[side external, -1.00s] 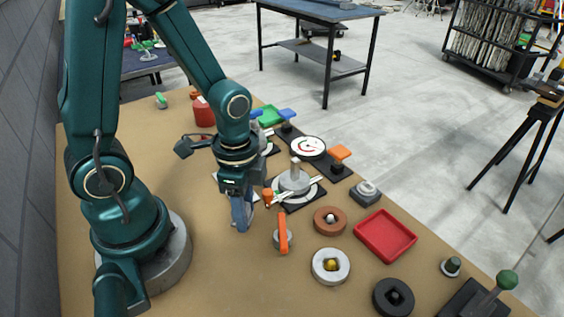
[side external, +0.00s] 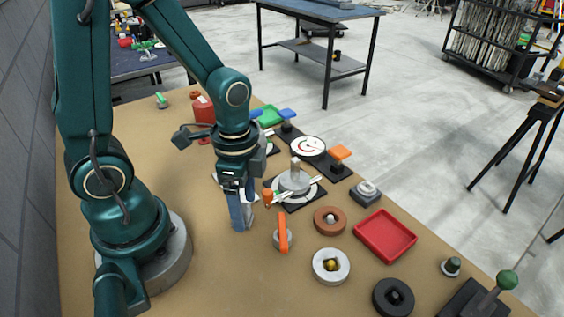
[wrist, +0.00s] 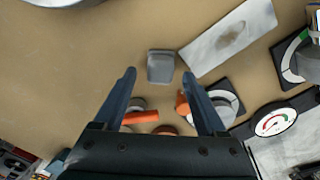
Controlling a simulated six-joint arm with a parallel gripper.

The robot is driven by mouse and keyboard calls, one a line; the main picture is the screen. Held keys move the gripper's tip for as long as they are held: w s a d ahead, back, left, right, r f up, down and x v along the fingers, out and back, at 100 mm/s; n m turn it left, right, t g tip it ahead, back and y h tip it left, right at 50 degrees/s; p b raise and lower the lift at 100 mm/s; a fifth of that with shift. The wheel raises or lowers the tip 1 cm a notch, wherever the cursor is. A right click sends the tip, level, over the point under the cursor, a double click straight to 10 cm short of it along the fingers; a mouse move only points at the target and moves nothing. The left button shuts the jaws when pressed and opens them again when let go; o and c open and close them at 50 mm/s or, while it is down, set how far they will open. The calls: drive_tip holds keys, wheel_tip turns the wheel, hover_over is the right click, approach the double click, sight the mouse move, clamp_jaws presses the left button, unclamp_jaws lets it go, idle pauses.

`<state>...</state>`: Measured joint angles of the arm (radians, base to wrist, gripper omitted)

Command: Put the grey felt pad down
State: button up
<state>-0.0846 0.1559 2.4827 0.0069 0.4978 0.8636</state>
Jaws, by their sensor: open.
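The grey felt pad (wrist: 161,67) shows in the wrist view as a small grey rounded block on the brown tabletop. My gripper (wrist: 159,75) is open, with one dark finger to each side of the pad in that view. The fingers do not touch it there. In the side view my gripper (side external: 241,215) points down low over the table, left of the orange-handled part (side external: 283,232). I cannot make out the pad in that view; the fingers seem to hide it.
A dial gauge (side external: 308,147), a red tray (side external: 385,236), a brown ring (side external: 330,220) and a white ring (side external: 330,265) stand right of my gripper.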

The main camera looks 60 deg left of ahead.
sight(244, 209)
wheel_tip(244, 209, up, 13)
drive_tip(key=s+d+n+t, duration=0.1)
drive_tip(key=n+t, duration=0.4)
drive_tip(key=n, duration=0.4)
drive_tip(key=shift+s+d+r+t, duration=0.2)
drive_tip(key=shift+s+d+t, duration=0.1)
drive_tip(key=shift+s, duration=0.1)
idle(0.4)
drive_tip(key=shift+o, duration=0.5)
